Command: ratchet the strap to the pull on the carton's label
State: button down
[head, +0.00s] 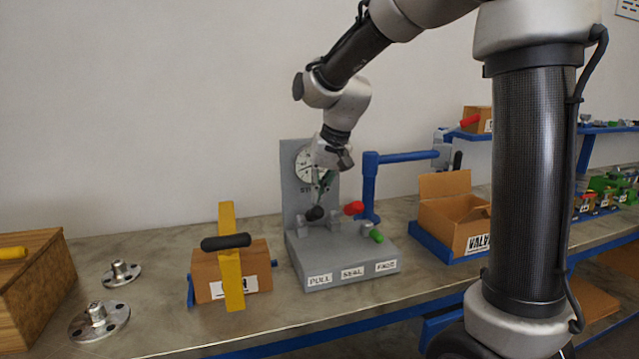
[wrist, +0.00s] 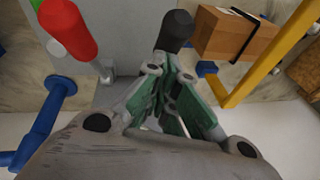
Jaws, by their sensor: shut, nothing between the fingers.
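The small carton (head: 205,278) sits on the bench, with a yellow strap (head: 229,282) standing upright across its front and a black handle (head: 226,242) across the strap. The strap partly covers its white label (head: 249,287), whose text I cannot read. The carton also shows at the top of the wrist view (wrist: 228,38). My gripper (head: 318,200) is shut and empty, pointing down over the grey fixture (head: 345,262). Its fingertips (wrist: 168,75) are close to a black-knobbed lever (wrist: 174,30); I cannot tell whether they touch. A dial (head: 305,165) is partly hidden behind my gripper.
The fixture has PULL, SEAL and FACE plates, a red lever (head: 354,208) and a green one (head: 376,236). A blue post (head: 369,185) stands behind. An open VALVE box (head: 455,222) is right. Two flanged vessels (head: 98,320) (head: 120,273) and a wooden box (head: 30,285) are left.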

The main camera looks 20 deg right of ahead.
jog(key=shift+s, duration=0.1)
dwell(0.3)
jog(key=shift+s+f, duration=0.85)
jog(key=shift+f, duration=0.45)
jog(key=shift+s+f, duration=0.9)
jog(key=shift+f, duration=0.45)
jog(key=shift+s+f, duration=0.85)
jog(key=shift+f, duration=0.45)
jog(key=s+f+v, duration=0.1)
jog(key=s+v, duration=0.2)
jog(key=v, duration=1)
jog(key=shift+d, duration=0.35)
